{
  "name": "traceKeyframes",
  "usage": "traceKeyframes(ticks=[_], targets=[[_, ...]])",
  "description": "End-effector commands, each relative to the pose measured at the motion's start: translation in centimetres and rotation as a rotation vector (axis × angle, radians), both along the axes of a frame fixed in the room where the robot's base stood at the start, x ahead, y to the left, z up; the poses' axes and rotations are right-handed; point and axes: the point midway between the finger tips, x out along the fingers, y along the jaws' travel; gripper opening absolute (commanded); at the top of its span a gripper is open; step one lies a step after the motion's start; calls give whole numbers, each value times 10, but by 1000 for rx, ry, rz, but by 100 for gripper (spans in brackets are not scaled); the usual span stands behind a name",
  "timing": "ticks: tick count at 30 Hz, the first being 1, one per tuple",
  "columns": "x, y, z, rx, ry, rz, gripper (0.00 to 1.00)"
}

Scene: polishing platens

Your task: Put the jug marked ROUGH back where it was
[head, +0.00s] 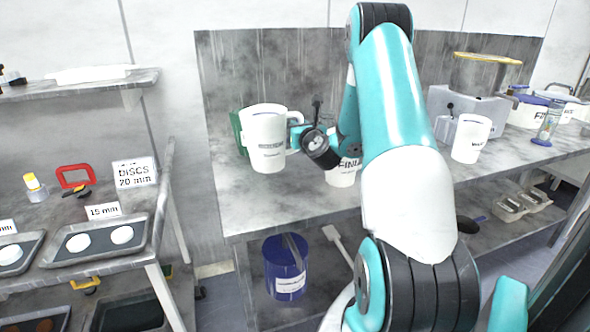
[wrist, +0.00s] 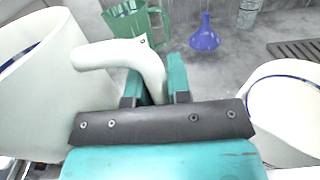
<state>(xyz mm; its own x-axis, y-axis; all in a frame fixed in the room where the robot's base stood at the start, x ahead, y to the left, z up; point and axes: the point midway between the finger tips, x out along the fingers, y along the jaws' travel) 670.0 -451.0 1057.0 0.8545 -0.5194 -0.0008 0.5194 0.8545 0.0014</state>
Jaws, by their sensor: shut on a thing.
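In the wrist view the handle (wrist: 148,66) lies between the two fingers (wrist: 155,82), and the jug's body (wrist: 35,90) fills the left. Whether its base touches the bench is unclear. A second white jug (head: 341,176), its label starting "FIN", stands just right, partly hidden by my arm. It is likely the white jug (wrist: 287,105) at right in the wrist view.
A green jug (head: 237,122) stands behind the held jug, and it shows in the wrist view (wrist: 127,22) beside a purple funnel (wrist: 204,38). Another white jug (head: 471,139) stands right of my arm near a grey machine (head: 455,105). Bare bench (head: 250,208) lies in front.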

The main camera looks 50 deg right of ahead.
Motion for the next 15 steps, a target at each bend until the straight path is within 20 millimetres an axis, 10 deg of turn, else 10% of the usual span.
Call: traceKeyframes(ticks=[15], targets=[[1,2,-85,2,-1,2,0]])
